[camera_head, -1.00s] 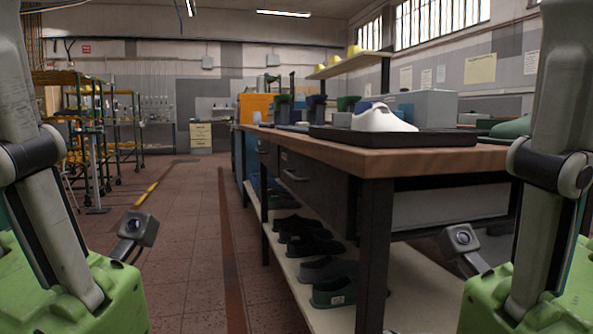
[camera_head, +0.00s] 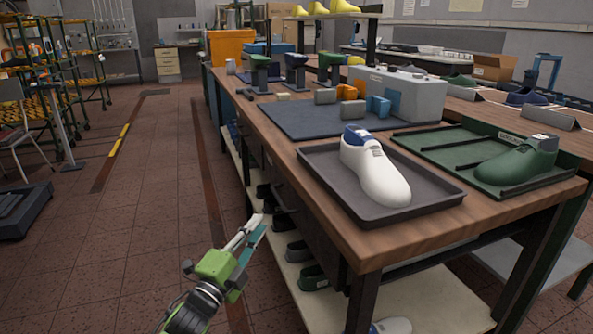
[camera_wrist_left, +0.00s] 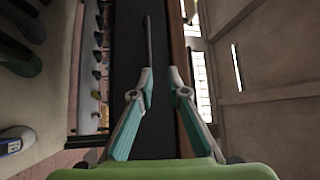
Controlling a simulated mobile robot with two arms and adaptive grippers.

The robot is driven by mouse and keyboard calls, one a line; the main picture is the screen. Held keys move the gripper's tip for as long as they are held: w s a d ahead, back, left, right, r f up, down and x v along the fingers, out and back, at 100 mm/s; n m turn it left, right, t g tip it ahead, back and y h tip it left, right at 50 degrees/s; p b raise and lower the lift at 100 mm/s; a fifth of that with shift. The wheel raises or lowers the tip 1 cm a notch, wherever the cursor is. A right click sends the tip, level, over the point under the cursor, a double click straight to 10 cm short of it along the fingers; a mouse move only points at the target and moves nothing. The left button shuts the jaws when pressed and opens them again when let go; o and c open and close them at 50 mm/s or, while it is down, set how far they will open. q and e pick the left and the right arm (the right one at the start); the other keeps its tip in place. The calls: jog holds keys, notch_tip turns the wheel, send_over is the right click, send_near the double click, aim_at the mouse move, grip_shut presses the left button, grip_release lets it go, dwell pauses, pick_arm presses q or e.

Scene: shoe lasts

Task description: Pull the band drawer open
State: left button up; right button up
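The bench's long left side carries dark drawer fronts (camera_head: 312,224) under the wooden top, seen at a steep slant in the head view. I cannot tell which is the band drawer. My left gripper (camera_head: 259,226) points at this side from the aisle, with its fingers a little apart. In the left wrist view, the open, empty fingers (camera_wrist_left: 162,75) face a dark drawer front (camera_wrist_left: 128,50). A thin dark bar, which looks like a handle (camera_wrist_left: 148,42), stands out just beyond the left fingertip. Contact is not clear. My right gripper is out of view.
On the bench top (camera_head: 378,246) are a grey tray (camera_head: 437,201) with a white shoe last (camera_head: 375,172) and a green tray (camera_head: 440,144) with a green last (camera_head: 517,160). Dark shoes stand on the lower shelf (camera_head: 290,272).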

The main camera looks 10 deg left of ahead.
pick_arm(q)
jog(key=a+f, duration=0.1)
jog(key=f, duration=0.1)
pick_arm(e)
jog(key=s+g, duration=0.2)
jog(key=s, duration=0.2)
pick_arm(q)
jog(key=b, duration=0.1)
send_near(279, 197)
jog(key=w, duration=0.3)
jog(key=shift+g, duration=0.3)
jog(key=shift+b+x, duration=0.6)
jog(key=shift+x, duration=2.95)
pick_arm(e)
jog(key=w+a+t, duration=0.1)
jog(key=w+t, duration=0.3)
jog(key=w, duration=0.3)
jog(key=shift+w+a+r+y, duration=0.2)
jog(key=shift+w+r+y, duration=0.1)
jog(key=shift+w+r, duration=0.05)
pick_arm(q)
jog(key=shift+s+d+r, duration=0.1)
jog(key=shift+d+r, duration=0.05)
grip_shut()
